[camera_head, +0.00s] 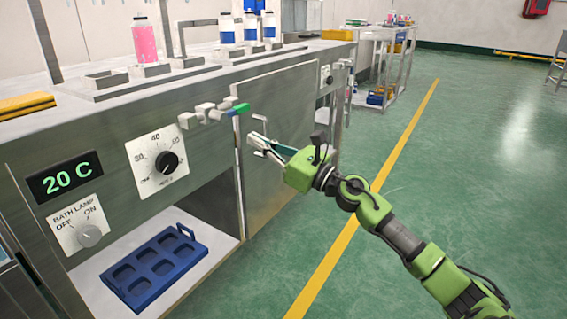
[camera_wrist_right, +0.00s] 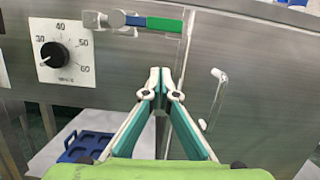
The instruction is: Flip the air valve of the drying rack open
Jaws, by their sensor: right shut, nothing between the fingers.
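The air valve (camera_head: 206,113) is a grey metal fitting on the steel front panel. Its lever (camera_head: 238,109) points right, roughly level, with a green end and a blue part beside it. In the right wrist view the valve body (camera_wrist_right: 103,19) and the lever's green end (camera_wrist_right: 165,24) lie at the top. My right gripper (camera_head: 256,138) is just right of and below the lever in the head view, apart from it. In the wrist view its fingertips (camera_wrist_right: 160,75) are together and empty, below the lever. My left gripper is not in view.
A cabinet door handle (camera_wrist_right: 217,98) stands out right of my fingers. A temperature dial (camera_head: 166,161) and a bath lamp switch (camera_head: 89,235) are to the left. A blue tray (camera_head: 155,266) sits in the open bay below. The floor on the right is clear.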

